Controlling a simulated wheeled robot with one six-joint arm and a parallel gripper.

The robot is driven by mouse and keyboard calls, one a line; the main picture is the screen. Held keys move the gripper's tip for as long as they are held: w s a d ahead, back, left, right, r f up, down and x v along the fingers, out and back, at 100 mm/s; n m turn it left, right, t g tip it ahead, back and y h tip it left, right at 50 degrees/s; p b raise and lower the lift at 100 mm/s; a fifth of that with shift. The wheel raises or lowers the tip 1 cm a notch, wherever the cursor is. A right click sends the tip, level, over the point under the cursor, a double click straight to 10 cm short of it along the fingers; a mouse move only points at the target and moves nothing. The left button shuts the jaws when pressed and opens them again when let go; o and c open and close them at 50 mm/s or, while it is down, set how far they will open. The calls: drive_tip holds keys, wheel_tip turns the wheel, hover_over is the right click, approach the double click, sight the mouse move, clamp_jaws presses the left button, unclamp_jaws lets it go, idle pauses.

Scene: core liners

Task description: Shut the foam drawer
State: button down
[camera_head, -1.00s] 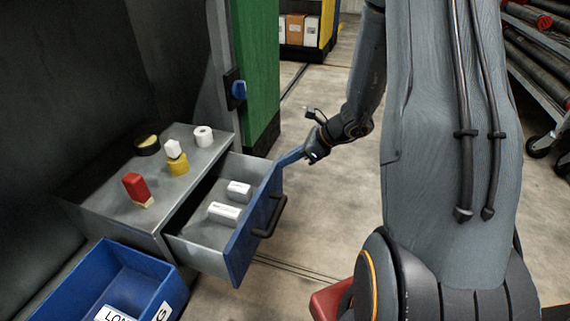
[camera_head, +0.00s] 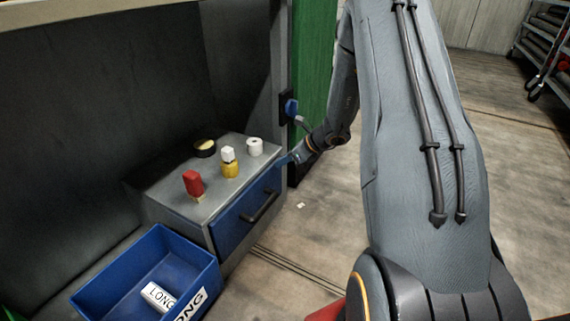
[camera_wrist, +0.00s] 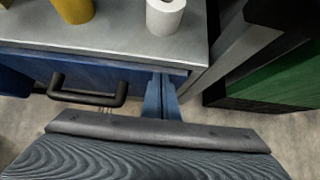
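The foam drawer (camera_head: 236,226) has a blue front with a black bar handle (camera_head: 262,207) and sits in a grey metal cabinet (camera_head: 222,190). Its front looks about flush with the cabinet, and its inside is hidden. In the wrist view the drawer front (camera_wrist: 35,68) lies just under the top's edge, with the handle (camera_wrist: 88,97) left of my gripper. My gripper (camera_head: 285,160) is at the right end of the drawer front. Its blue fingers (camera_wrist: 162,82) are together, with nothing seen between them, and their tips appear to touch the front.
A blue bin (camera_head: 122,262) labelled LONG stands at front left.

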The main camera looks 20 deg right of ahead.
drive_tip(key=shift+w+a, duration=0.2)
drive_tip(key=shift+s, duration=0.1)
drive_tip(key=s+d+f+p+v, duration=0.1)
drive_tip(key=p+v, duration=0.4)
drive_tip(key=v, duration=0.8)
drive_tip(key=shift+s+d+f+p, duration=0.3)
drive_tip(key=shift+s+f+p, duration=0.1)
drive_tip(key=shift+f, duration=0.2)
